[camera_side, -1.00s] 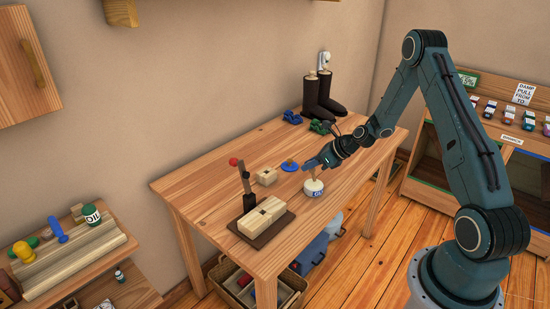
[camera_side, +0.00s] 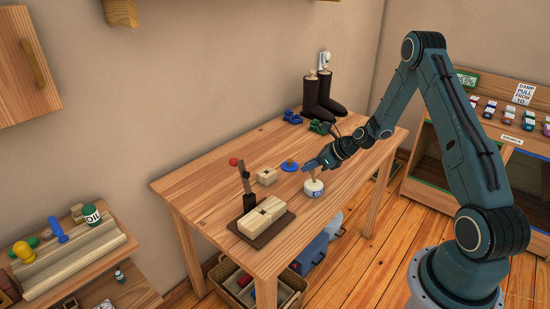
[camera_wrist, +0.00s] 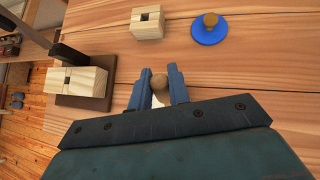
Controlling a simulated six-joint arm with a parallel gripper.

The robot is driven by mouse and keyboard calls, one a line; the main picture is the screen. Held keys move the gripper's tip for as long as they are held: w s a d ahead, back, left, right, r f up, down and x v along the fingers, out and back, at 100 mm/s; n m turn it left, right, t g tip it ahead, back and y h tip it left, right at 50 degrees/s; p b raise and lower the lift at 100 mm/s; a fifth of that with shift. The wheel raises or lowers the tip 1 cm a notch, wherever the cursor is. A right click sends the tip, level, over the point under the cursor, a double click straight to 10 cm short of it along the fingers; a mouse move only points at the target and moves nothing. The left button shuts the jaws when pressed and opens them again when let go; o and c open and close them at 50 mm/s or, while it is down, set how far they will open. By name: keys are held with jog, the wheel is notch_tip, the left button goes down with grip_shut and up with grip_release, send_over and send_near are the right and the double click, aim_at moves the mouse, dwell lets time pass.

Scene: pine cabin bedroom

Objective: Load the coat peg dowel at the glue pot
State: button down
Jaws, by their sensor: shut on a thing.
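The dowel (camera_wrist: 159,82) shows as a round light-brown end between my gripper's fingers in the wrist view. My gripper (camera_wrist: 160,85) is shut on it. In the side view my gripper (camera_side: 312,165) is right above the white glue pot (camera_side: 314,189), and a short length of dowel shows below the fingers, at the pot's top. How far its lower end is in the pot is hidden. In the wrist view the pot is mostly hidden behind the gripper, with a bit of white between the fingers.
A pale block with a square hole (camera_side: 266,177) and a blue disc with a brown knob (camera_side: 290,167) lie on the bench behind the pot. A split wooden block (camera_side: 262,216) sits on a brown base beside a red-knobbed lever (camera_side: 234,162). Dark boots (camera_side: 322,100) stand at the far end.

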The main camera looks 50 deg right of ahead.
jog(key=shift+f, duration=0.4)
dwell(1.0)
jog(key=shift+r, duration=0.1)
jog(key=shift+r, duration=3.4)
jog(key=s+a+r+n, duration=0.1)
jog(key=a, duration=0.9)
jog(key=s+a+n+y, duration=0.1)
jog(key=s+a, duration=0.1)
jog(key=a, duration=0.9)
jog(key=shift+s+r+g, duration=0.2)
jog(key=shift+r+g, duration=0.1)
jog(key=shift+r, duration=0.1)
